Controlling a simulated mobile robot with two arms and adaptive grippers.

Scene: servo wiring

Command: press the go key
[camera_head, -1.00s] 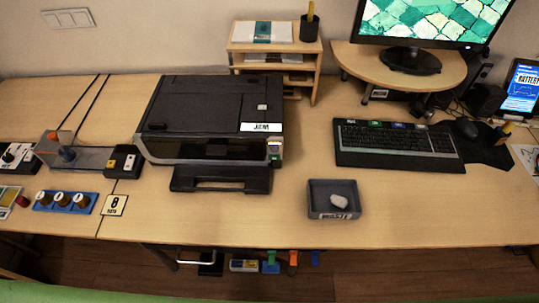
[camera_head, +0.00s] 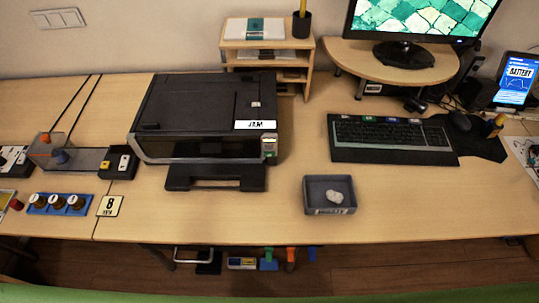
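No key with a readable "go" label shows. A dark keyboard (camera_head: 390,137) lies on the desk at the right, with several small green and blue labels along its top edge, too small to read. A small black box (camera_head: 121,163) with a white and a yellow key stands left of the printer; its lettering is not readable. Another black-and-white control box (camera_head: 12,158) is cut by the left edge. Neither my left nor my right gripper is in view.
A black printer (camera_head: 205,108) stands left of centre. A grey tray (camera_head: 308,199) holding a pale stone (camera_head: 335,197) sits near the front edge. Three brown knobs on a blue base (camera_head: 36,209) are at front left. A monitor (camera_head: 420,22) is behind the keyboard. The desk between printer and keyboard is mostly clear.

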